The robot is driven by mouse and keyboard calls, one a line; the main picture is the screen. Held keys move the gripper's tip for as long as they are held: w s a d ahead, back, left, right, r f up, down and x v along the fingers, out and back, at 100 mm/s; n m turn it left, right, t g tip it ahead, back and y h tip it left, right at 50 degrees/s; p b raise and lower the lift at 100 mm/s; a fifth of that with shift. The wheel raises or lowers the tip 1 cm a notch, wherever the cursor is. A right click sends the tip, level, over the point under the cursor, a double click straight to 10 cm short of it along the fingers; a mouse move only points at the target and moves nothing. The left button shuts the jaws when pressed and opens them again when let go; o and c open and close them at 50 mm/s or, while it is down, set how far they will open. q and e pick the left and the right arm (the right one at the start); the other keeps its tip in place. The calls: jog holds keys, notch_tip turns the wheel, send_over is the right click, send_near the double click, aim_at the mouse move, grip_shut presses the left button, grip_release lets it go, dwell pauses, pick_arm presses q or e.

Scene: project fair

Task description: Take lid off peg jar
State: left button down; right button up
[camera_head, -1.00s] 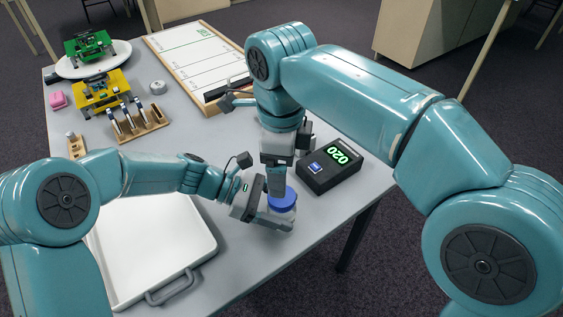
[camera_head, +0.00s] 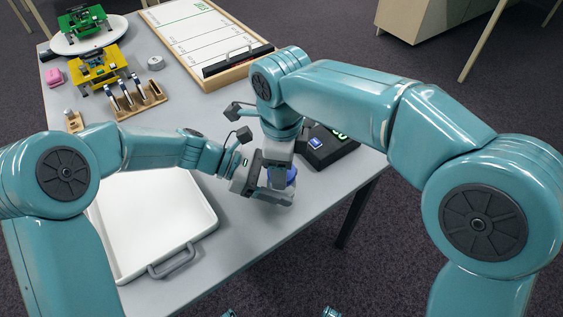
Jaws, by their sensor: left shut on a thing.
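The peg jar with its blue lid (camera_head: 291,175) stands near the table's front right edge. The lid is partly covered by my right gripper, and the jar body is mostly hidden by my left gripper. My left gripper (camera_head: 273,193) comes in from the left and is shut on the jar, low down. My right gripper (camera_head: 279,182) points down at the lid from above. Its fingertips overlap the lid in the view, and I cannot tell whether they grip it.
A white tray (camera_head: 128,270) with a grey handle lies front left. A black display box (camera_head: 330,152) stands close behind the jar, partly hidden. A whiteboard (camera_head: 200,38), wooden racks (camera_head: 140,105) and yellow and green models (camera_head: 97,66) are farther back.

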pick_arm(q)
jog(key=shift+f, duration=0.2)
pick_arm(e)
jog(key=n, duration=1.3)
jog(key=shift+s, duration=0.1)
jog(key=n, duration=1.8)
jog(key=shift+n, duration=0.4)
jog(key=n, duration=1)
jog(key=shift+r, duration=0.1)
jog(key=n, duration=0.5)
jog(key=shift+r, duration=0.15)
